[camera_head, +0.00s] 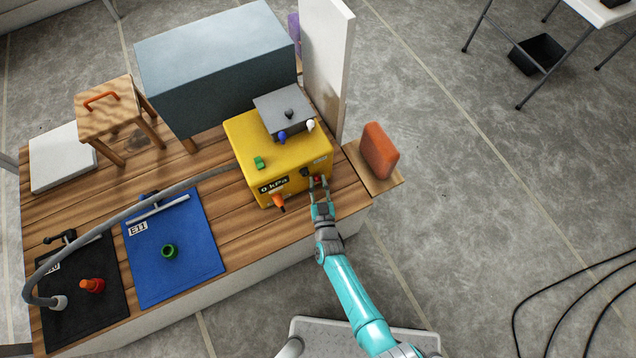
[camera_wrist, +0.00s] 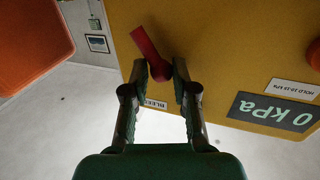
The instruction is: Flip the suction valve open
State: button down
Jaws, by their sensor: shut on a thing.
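The yellow box (camera_head: 262,150) stands on the wooden bench with a 0 kPa display (camera_head: 273,186) on its front. My gripper (camera_head: 318,187) is at the right part of that front. In the wrist view, my gripper (camera_wrist: 159,74) is closed around the round base of a red lever (camera_wrist: 147,46), beside a BLEED label (camera_wrist: 155,104). The lever's arm points up and left in that view. An orange knob (camera_head: 278,202) sticks out below the display and shows at the wrist view's right edge (camera_wrist: 314,54). No visible label names a suction valve.
A grey hose (camera_head: 130,205) runs from the box to the black mat (camera_head: 72,318). A blue mat (camera_head: 190,265) holds a green ring (camera_head: 169,251). An orange block (camera_head: 379,150) stands on a side ledge right of my gripper. A white panel (camera_head: 325,70) rises behind.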

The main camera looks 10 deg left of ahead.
jog(key=m, duration=0.1)
jog(key=d+m+g, duration=0.1)
jog(key=shift+w+r+m, duration=0.35)
jog(key=shift+m, duration=0.05)
jog(key=shift+w+d+m+g, duration=0.15)
jog(key=shift+d+m+g, duration=0.1)
jog(key=shift+m, duration=0.35)
jog(key=shift+w+d+m+g, duration=0.15)
jog(key=shift+d+m+g, duration=0.1)
jog(key=shift+m, duration=0.35)
jog(key=c, duration=0.9)
grip_release()
jog(key=shift+c, duration=0.2)
